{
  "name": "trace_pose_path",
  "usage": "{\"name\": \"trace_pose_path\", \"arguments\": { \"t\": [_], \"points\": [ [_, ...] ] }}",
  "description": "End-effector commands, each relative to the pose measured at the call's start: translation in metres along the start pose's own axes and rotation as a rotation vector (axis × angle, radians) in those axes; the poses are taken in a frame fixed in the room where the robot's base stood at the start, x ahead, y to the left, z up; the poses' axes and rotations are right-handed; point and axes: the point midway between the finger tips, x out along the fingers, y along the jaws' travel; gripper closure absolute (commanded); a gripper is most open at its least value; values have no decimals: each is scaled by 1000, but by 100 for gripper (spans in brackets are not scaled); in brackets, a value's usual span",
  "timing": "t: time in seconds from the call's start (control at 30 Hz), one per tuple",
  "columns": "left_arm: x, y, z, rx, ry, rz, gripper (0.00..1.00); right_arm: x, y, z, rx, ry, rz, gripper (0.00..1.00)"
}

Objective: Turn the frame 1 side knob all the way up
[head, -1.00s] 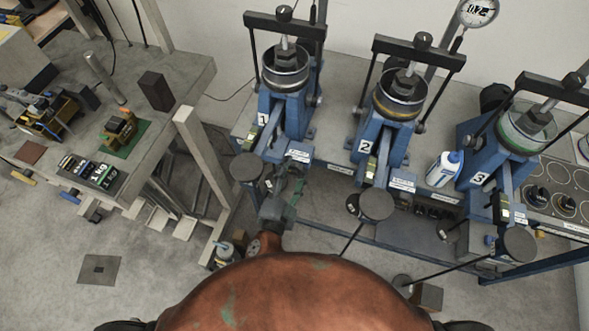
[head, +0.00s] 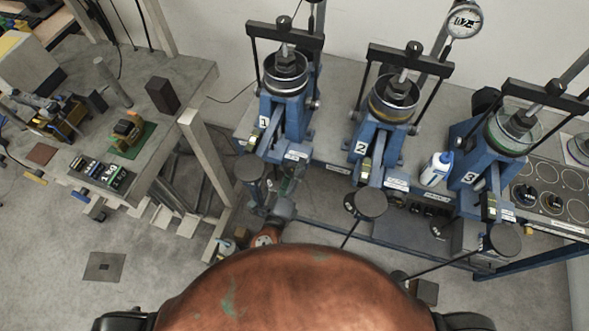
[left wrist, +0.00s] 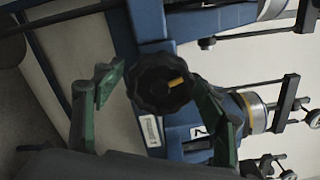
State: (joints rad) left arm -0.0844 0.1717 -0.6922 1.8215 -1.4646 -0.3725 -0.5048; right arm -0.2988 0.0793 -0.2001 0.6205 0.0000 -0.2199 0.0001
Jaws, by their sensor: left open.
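Frame 1 (head: 270,134) is a blue lever frame at the left of the row in the head view, with a round dark pad at its front. In the left wrist view a dark lobed side knob (left wrist: 158,92) with a yellow mark sits on a blue beam. My left gripper (head: 291,178) is low beside the front right of frame 1. In the left wrist view its green fingers (left wrist: 158,77) are open, one on each side of the knob, and I cannot tell whether they touch it. In the head view the knob is too small or hidden to make out. My right gripper is not in view.
Frame 2 (head: 377,133) and frame 3 (head: 474,155) stand to the right, with a white and blue bottle (head: 436,169) between them. A grey side table (head: 190,75) with tools is at the left. Frame 2's round pad (head: 370,204) is close to my left gripper's right.

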Motion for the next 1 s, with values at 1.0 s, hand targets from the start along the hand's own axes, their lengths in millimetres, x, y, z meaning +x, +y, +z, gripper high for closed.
{"name": "trace_pose_path", "arguments": {
  "t": [1.0],
  "points": [
    [-60, 0, 0, -2, 0, 0, 35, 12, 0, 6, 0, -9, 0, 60]
  ]
}}
